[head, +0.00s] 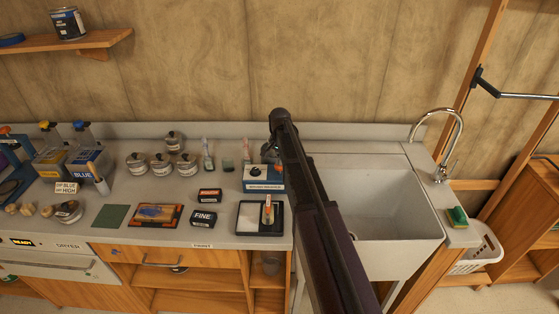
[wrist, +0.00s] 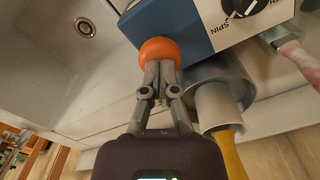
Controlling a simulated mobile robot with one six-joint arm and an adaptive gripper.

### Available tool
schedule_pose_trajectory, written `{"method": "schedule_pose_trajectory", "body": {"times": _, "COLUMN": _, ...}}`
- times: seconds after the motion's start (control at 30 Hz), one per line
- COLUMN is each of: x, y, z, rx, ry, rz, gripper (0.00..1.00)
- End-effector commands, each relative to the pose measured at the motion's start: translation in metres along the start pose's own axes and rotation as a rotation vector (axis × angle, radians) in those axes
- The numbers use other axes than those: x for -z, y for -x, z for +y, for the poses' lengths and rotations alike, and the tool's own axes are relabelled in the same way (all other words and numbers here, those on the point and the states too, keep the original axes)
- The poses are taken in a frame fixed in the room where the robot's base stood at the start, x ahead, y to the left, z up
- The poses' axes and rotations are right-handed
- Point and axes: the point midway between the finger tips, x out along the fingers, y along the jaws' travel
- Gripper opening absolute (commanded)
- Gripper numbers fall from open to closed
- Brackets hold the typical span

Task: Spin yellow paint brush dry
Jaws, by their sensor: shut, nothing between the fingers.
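The white-and-blue spinner (head: 264,180) stands on the counter left of the sink. In the wrist view its body (wrist: 185,28) shows a dial marked SPIN. An orange ball knob (wrist: 158,50) sits at its side. A yellow handle (wrist: 230,155), apparently the yellow brush's, points out of a grey metal cylinder (wrist: 232,72) beside the spinner. A pale collar sits at its upper end; any bristles are hidden. My gripper (wrist: 160,78) is shut and empty, its fingertips right at the orange knob; I cannot tell whether they touch. My arm hides the gripper in the head view.
The white sink (head: 375,215) with its tap (head: 440,145) lies to the right. Several paint tins (head: 161,165), a black tray (head: 245,222) and small boxes (head: 204,218) crowd the counter to the left. A pink-handled brush (wrist: 290,55) is near the spinner.

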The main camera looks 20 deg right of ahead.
Motion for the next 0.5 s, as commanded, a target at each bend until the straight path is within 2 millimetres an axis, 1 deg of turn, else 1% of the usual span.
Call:
{"method": "schedule_pose_trajectory", "body": {"times": 0.03, "x": 0.0, "y": 0.006, "z": 0.0001, "rx": 0.0, "ry": 0.0, "rz": 0.0, "gripper": 0.0}}
{"method": "schedule_pose_trajectory", "body": {"times": 0.2, "x": 0.0, "y": 0.012, "z": 0.0, "rx": 0.0, "ry": 0.0, "rz": 0.0, "gripper": 0.0}}
{"method": "schedule_pose_trajectory", "body": {"times": 0.5, "x": 0.0001, "y": 0.0117, "z": 0.0, "rx": 0.0, "ry": 0.0, "rz": 0.0, "gripper": 0.0}}
